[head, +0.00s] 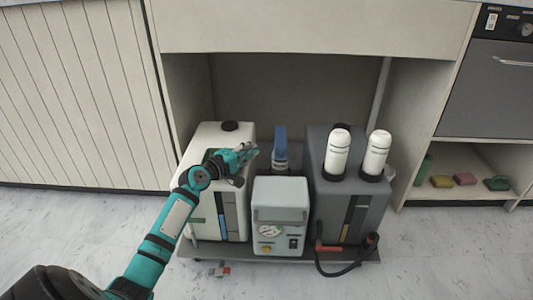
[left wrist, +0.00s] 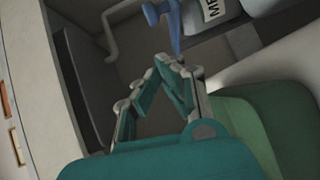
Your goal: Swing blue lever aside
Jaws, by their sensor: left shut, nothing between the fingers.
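The blue lever (head: 281,143) stands upright behind the small grey machine, between the white container and the dark grey unit. In the left wrist view the blue lever (left wrist: 173,22) shows at the top, just beyond my fingertips. My left gripper (head: 253,152) is shut and empty, just left of the lever in the head view. In the left wrist view the fingertips (left wrist: 168,62) come together close to the lever; I cannot tell whether they touch it. The lever's lower end is partly hidden in the head view. My right gripper is not in view.
The white container (head: 205,195) stands under my left forearm. The grey machine (head: 280,207) with a gauge stands in front. The dark grey unit (head: 338,205) with two white bottles (head: 338,150) stands right, with a black hose (head: 345,270) before it. Cabinet walls enclose the sides.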

